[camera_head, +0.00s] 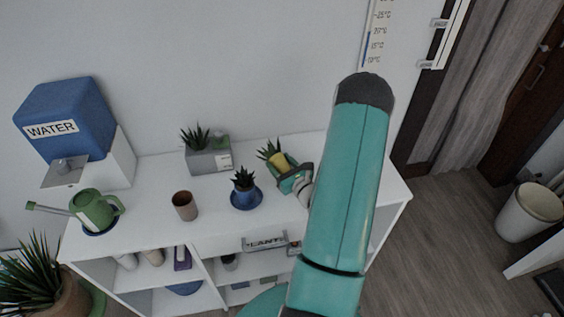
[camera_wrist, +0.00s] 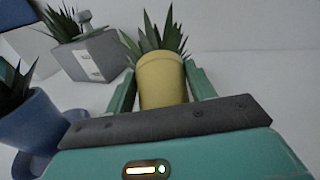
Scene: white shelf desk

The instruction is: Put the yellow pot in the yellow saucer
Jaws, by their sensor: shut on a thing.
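The yellow pot (camera_head: 279,162) holds a spiky green plant and is at the right part of the white desk top. It also shows in the wrist view (camera_wrist: 162,82), upright between the two green fingers. My gripper (camera_head: 290,178) is shut on the yellow pot; it shows in the wrist view too (camera_wrist: 160,90). The lower part of the pot is hidden behind the gripper body. I cannot tell whether the pot touches the desk. No yellow saucer shows in either view; it may be hidden by my arm.
A blue pot (camera_head: 244,188) with a plant stands on a blue saucer (camera_head: 247,205), left of my gripper. A grey planter (camera_head: 208,160) stands behind. A brown cup (camera_head: 184,206), green watering can (camera_head: 98,211) and blue water tank (camera_head: 66,118) are further left on the desk (camera_head: 155,172).

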